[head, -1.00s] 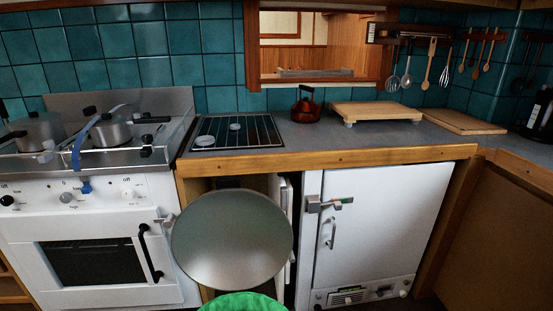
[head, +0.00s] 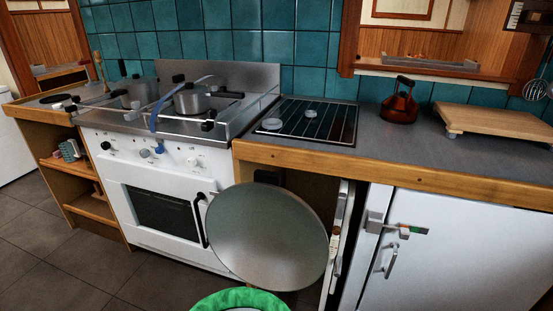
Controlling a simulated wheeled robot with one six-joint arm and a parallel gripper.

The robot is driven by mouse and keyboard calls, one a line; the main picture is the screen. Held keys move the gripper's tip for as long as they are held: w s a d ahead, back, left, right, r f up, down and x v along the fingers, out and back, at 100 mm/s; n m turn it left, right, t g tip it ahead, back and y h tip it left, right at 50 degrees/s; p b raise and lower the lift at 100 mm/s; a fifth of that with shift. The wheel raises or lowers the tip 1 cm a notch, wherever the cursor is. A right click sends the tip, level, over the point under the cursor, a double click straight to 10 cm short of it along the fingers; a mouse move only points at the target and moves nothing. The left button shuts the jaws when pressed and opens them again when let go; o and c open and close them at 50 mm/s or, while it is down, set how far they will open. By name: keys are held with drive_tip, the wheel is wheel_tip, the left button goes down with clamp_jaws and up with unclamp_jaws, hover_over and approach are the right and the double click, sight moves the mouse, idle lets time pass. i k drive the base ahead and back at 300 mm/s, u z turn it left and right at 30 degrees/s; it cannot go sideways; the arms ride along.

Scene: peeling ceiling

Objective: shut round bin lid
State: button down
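The round bin lid (head: 268,237) is a flat grey metal disc. It stands raised, nearly upright, in front of the open cabinet under the counter. The bin (head: 240,300) shows only as a bright green rim at the bottom edge, just below the lid. The rest of the bin is cut off by the frame. The lid stands open above and behind this rim. My gripper is not in the picture.
A white oven (head: 155,205) stands left of the lid, a white fridge (head: 455,255) with a latch to the right. An open cabinet door (head: 338,245) stands beside the lid. Tiled floor (head: 75,265) is clear at the lower left.

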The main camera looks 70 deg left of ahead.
sight(264, 233)
drive_tip(key=u, duration=0.45)
drive_tip(key=i, duration=0.6)
drive_tip(key=u, duration=0.65)
